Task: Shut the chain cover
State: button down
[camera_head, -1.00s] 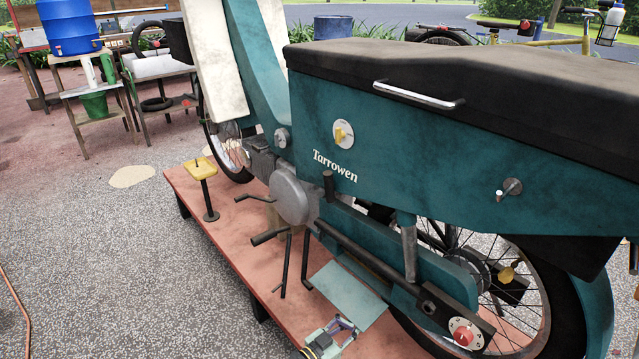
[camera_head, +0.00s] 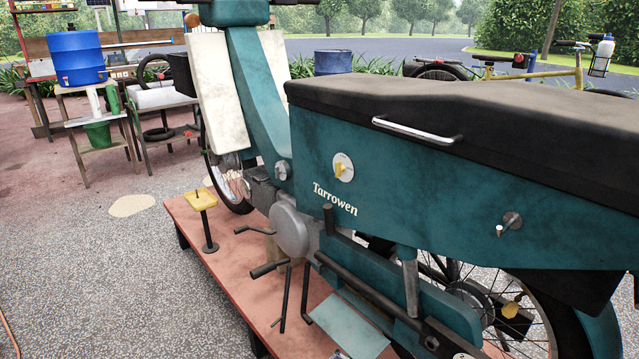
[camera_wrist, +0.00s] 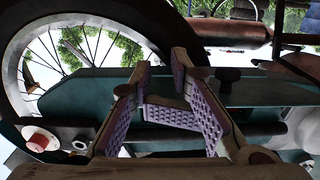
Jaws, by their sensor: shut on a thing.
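The chain cover (camera_head: 348,322) is a flat teal flap that lies folded outward below the teal chain case (camera_head: 455,318) on the motorbike's side. It stands open. My gripper shows only as a sliver at the bottom edge of the head view (camera_head: 338,355), at the near end of the flap. The flap's edge is the likely thing, but the contact itself is hard to make out. A teal panel (camera_wrist: 75,92) crosses behind the fingers.
The teal motorbike (camera_head: 440,190) stands on a low reddish platform (camera_head: 225,270). Pedals and levers (camera_head: 285,300) stick out left of the flap. A yellow-topped stand (camera_head: 201,200) is farther left. The rear wheel (camera_wrist: 85,55) and a red knob (camera_wrist: 40,140) are close in the wrist view.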

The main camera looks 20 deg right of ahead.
jog(key=shift+r, duration=0.15)
dwell(0.5)
jog(key=shift+r+p, duration=4.8)
jog(key=shift+r, duration=0.35)
jog(key=shift+d, duration=0.1)
jog(key=shift+w+d, duration=0.1)
jog(key=shift+d, duration=0.1)
jog(key=shift+b+x, duration=1.25)
jog(key=shift+x, duration=1.45)
jog(key=shift+a+p, duration=0.45)
jog(key=shift+a, duration=0.25)
jog(key=p+v, duration=0.2)
jog(key=v, duration=0.6)
jog(key=shift+s+a+p, duration=0.3)
jog(key=shift+s+p, duration=0.05)
jog(key=shift+p, duration=0.05)
